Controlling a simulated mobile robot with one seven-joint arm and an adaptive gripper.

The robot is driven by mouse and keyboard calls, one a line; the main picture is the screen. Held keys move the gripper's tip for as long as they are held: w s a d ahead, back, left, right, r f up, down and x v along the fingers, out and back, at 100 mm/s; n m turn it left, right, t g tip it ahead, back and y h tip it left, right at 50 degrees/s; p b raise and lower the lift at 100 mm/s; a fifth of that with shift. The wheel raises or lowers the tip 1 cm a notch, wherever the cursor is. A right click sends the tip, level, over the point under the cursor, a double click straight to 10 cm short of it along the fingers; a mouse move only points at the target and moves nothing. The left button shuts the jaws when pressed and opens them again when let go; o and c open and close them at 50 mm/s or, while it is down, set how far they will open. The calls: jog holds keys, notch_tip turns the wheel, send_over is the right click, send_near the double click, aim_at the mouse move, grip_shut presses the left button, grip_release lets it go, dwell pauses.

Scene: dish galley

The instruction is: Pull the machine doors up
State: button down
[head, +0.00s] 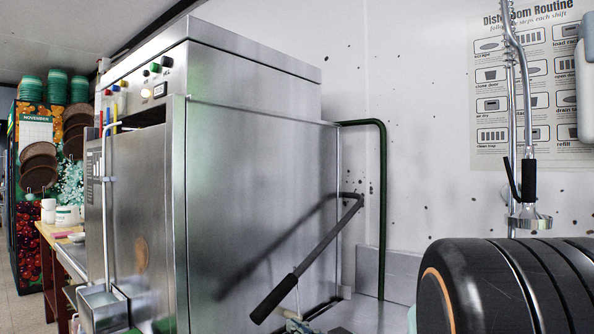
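The dish machine (225,65) is a large stainless steel box that fills the left and middle of the head view. Its broad steel side door panel (250,150) runs from below the top housing to the lower edge of the picture and looks down. Another steel face (140,200) is on the left. A long grey lever with a black grip (273,299) slopes down toward me from a pivot near the back wall. Its reflection shows in the panel. The lever's grip is free, with nothing holding it. My gripper is not in view.
A ribbed black part with an orange ring (450,300), likely my own arm, fills the lower right. A spray hose nozzle (529,215) hangs above it. A dark green pipe (382,210) runs down the wall.

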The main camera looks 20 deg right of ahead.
jog(key=x, duration=0.7)
jog(key=a+r+p, duration=0.1)
jog(key=r+p, duration=0.2)
jog(key=r, duration=0.1)
jog(key=s+a+r+p, duration=0.1)
jog(key=a+r+p, duration=0.1)
jog(key=r, duration=0.3)
jog(key=a+r+p, duration=0.1)
jog(key=r+p, duration=0.3)
jog(key=r, duration=0.1)
jog(key=shift+s+a+r, duration=0.1)
jog(key=shift+s+a, duration=0.1)
jog(key=shift+s, duration=0.2)
notch_tip(320, 180, up, 26)
jog(key=d+p, duration=0.1)
jog(key=p, duration=2.3)
jog(key=w+d+r, duration=0.2)
jog(key=d+r, duration=0.1)
jog(key=r, duration=0.4)
jog(key=w+d+r, duration=0.3)
jog(key=r, duration=0.3)
jog(key=f+v, duration=0.2)
jog(key=v, duration=0.8)
jog(key=shift+s, duration=0.3)
